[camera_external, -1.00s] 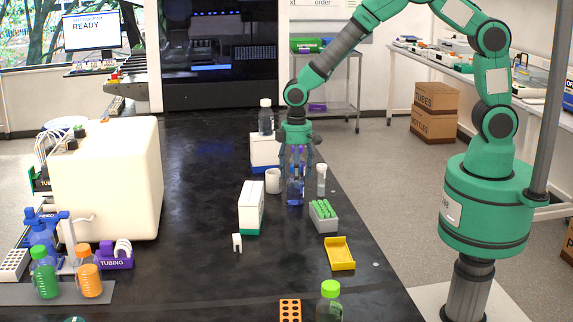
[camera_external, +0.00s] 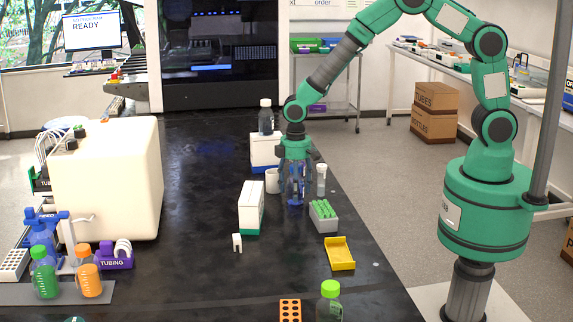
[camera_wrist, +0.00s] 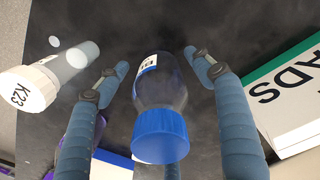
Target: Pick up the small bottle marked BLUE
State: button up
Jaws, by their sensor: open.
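The small bottle (camera_wrist: 160,115) is clear with a blue cap and a partly visible white label. In the wrist view it stands between the spread blue fingers of my gripper (camera_wrist: 152,75), with dark gaps on both sides of it. In the external view my gripper (camera_external: 295,190) points straight down around the bottle (camera_external: 295,204), and its fingers hide most of it. The gripper is open and I see no finger pressing on the bottle. The full label text cannot be read.
A white-capped tube marked K23 (camera_wrist: 35,88) stands close on one side, and a white-and-green box (camera_wrist: 295,95) on the other. A white cup (camera_external: 272,181), a rack of green tubes (camera_external: 323,216) and a yellow tray (camera_external: 340,254) are near.

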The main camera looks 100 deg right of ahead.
jog(key=c, duration=1.4)
jog(key=shift+r, duration=0.8)
notch_tip(320, 180, up, 2)
jog(key=shift+r+p, duration=0.25)
jog(key=shift+p, duration=0.35)
jog(key=s+a, duration=0.1)
jog(key=s, duration=0.4)
jog(key=s+a+p, duration=0.1)
jog(key=s, duration=0.4)
jog(key=s+a+r, duration=0.1)
jog(key=s+a, duration=0.1)
jog(key=s, duration=0.3)
jog(key=shift+s+p, duration=0.25)
jog(key=shift+p, duration=0.15)
